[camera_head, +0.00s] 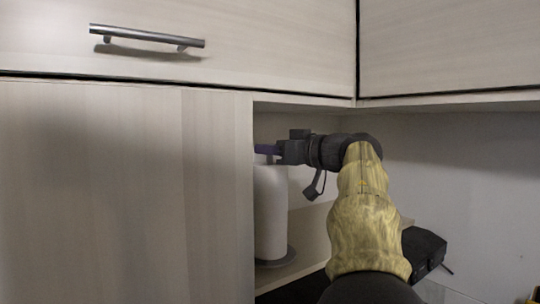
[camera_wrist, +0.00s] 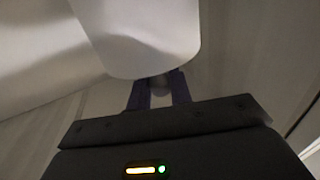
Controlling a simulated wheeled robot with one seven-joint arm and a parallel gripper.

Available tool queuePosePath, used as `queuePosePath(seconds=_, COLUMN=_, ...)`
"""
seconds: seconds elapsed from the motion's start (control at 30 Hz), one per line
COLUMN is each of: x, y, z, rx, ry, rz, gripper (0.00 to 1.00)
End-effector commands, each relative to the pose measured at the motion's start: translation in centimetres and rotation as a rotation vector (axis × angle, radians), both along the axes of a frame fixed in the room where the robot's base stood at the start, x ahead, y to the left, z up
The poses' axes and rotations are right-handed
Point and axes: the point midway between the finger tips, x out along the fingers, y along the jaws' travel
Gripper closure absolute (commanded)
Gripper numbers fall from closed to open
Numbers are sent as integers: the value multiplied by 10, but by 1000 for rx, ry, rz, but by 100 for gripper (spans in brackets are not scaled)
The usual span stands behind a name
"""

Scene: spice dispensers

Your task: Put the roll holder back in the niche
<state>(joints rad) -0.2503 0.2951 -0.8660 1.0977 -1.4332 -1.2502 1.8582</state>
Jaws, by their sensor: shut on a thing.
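The roll holder (camera_head: 272,215) stands upright with a white paper roll around it and a dark round base (camera_head: 279,257) at the bottom. It is inside the open niche (camera_head: 300,240), close behind the edge of the wood panel. My gripper (camera_head: 266,150) reaches in from the right at the holder's top. In the wrist view the two purple fingers (camera_wrist: 158,92) are closed around the holder's grey top end, beside the white roll (camera_wrist: 140,35). The panel hides the left part of the holder. I cannot tell whether the base touches the shelf.
The wood panel (camera_head: 120,190) borders the niche on the left, and an upper cabinet with a bar handle (camera_head: 147,37) is above. A black object (camera_head: 424,250) lies to the right of my arm. The right wall (camera_head: 470,190) is bare.

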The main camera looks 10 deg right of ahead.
Motion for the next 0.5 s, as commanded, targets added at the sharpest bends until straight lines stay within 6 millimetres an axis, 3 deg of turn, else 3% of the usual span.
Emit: queuePosePath(seconds=0.5, x=-1, y=0, z=-12, rx=1, ry=-2, rz=1, gripper=100)
